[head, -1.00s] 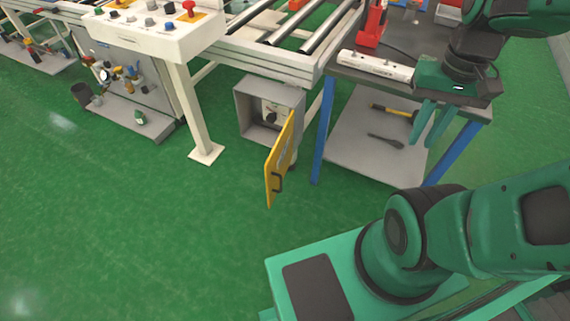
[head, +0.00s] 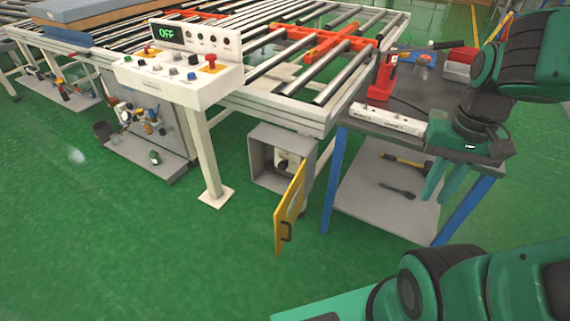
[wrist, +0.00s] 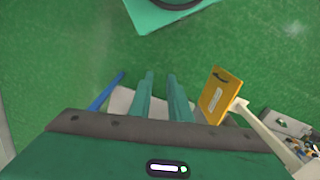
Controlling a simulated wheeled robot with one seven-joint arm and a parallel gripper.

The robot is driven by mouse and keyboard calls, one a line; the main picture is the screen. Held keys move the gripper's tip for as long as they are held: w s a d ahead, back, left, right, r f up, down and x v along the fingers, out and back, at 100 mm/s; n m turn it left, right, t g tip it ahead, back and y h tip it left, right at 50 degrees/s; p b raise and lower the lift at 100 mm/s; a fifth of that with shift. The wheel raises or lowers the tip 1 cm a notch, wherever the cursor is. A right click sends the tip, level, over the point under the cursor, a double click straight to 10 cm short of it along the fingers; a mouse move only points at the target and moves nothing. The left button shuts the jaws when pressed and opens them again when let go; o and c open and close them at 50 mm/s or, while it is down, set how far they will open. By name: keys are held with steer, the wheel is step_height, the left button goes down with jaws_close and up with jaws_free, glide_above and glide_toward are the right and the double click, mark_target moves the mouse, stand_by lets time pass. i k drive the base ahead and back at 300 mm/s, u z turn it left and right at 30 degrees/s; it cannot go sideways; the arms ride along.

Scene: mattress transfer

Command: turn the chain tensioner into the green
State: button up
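A grey box (head: 262,157) hangs under the conveyor frame, its yellow door (head: 290,207) swung open toward me. Inside is a pale plate with a dark round knob (head: 282,164), which may be the chain tensioner. It is too small to read, and I cannot make out a green zone. My gripper (head: 446,185) points down in front of the workbench, to the right of the box and apart from it. In the wrist view the two green fingers (wrist: 162,85) stand apart with nothing between them. The yellow door also shows there (wrist: 217,97).
A control console (head: 180,78) reading OFF stands left of the box on a white post (head: 209,150). The workbench (head: 355,120) with blue legs is at the right, with a hammer (head: 405,162) on its lower shelf. The green floor (head: 150,250) before the box is clear.

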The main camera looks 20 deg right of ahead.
mark_target(283, 165)
steer(key=k, duration=1.15)
steer(key=u, duration=0.5)
steer(key=i, duration=1.65)
steer(key=z, duration=0.25)
